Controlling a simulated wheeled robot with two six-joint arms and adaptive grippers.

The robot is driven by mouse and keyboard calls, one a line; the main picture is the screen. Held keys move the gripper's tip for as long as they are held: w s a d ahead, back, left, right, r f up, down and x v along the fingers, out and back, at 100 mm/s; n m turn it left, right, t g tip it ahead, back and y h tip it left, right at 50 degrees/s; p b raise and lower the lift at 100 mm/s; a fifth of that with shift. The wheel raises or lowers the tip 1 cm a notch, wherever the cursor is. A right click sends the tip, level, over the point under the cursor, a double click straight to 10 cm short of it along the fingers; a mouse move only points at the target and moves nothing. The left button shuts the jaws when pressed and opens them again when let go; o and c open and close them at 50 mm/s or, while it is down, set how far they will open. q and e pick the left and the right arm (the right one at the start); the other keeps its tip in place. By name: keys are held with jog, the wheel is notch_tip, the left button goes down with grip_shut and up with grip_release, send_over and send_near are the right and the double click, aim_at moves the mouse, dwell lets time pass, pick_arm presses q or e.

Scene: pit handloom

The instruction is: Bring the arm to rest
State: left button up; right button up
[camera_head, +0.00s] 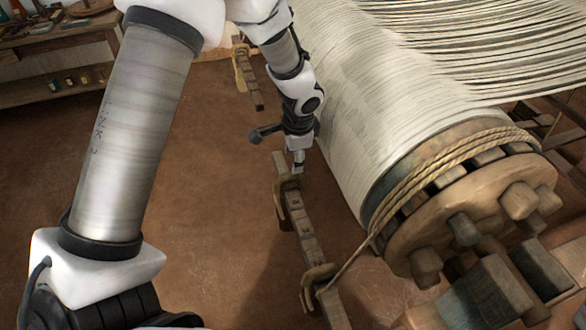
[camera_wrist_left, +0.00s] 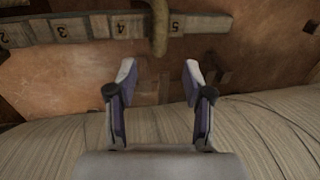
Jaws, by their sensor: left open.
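My left gripper (camera_head: 297,160) hangs fingers-down between the warp beam and the wooden bar in the head view. It is small and partly dark there. In the left wrist view its two fingers (camera_wrist_left: 160,72) stand apart with nothing between them. Beyond the fingertips the wrist view shows bare brown floor and the bar. My left arm bends over from the left side of the head view. My right gripper is in neither view.
The large warp beam (camera_head: 345,100) with pale threads and a coiled rope (camera_head: 440,165) lies right of the gripper. A notched wooden bar (camera_head: 300,222), numbered in the wrist view (camera_wrist_left: 95,28), lies below it. A shelf (camera_head: 60,55) stands far left. Floor (camera_head: 215,230) left of the bar is clear.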

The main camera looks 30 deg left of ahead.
pick_arm(q)
jog(key=s+d+f+n+g+h+p, duration=0.1)
jog(key=s+d+f+n+g+p, duration=0.2)
jog(key=s, duration=0.8)
jog(key=s+d+f+n+p, duration=0.15)
jog(key=s+f+p, duration=0.3)
jog(key=s, duration=0.55)
jog(key=s+d+f+n+g+h+p, duration=0.1)
jog(key=s+d+f+n+g+p, duration=0.2)
jog(key=s, duration=0.8)
jog(key=w+t, duration=0.3)
jog(key=w+a+f+n+t, duration=0.1)
jog(key=shift+w+f+t, duration=0.1)
jog(key=shift+w+t, duration=0.2)
